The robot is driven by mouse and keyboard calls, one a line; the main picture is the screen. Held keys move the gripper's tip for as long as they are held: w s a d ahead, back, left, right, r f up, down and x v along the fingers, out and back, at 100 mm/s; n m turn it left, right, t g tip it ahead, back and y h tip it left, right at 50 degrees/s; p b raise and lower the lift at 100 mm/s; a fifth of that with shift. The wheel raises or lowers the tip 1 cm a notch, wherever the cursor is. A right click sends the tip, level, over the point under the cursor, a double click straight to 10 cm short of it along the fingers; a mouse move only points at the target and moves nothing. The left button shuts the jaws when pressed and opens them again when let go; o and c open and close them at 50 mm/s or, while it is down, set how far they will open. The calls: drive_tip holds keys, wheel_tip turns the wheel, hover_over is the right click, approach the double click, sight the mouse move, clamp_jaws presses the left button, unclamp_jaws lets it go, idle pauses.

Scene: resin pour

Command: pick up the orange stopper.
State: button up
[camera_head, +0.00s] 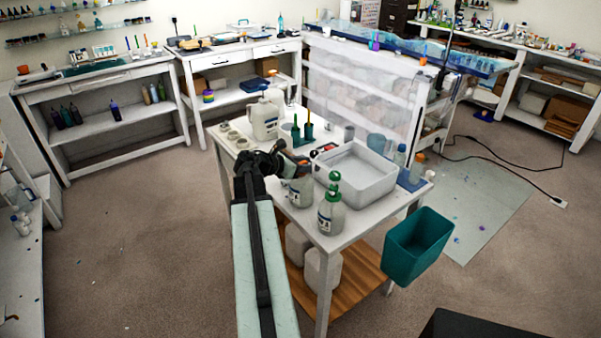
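My arm reaches forward to the white worktable, and my gripper (264,160) is dark, at the table's left edge. Its fingers are too small and dark to tell open from shut. I cannot tell for sure which item is the orange stopper. A small orange item (419,158) shows at the table's right end, beside a clear bottle, well away from my gripper. An orange patch (302,161) also shows just right of my gripper, at the top of a pale container (300,188).
The white worktable (345,228) holds a large white tray (356,168), a green-topped bottle (331,212) and a white jug (264,122). A teal bin (418,247) hangs at its right. Open floor (140,235) lies to the left. A cable (500,158) crosses the floor behind right.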

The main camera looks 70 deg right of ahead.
clamp_jaws()
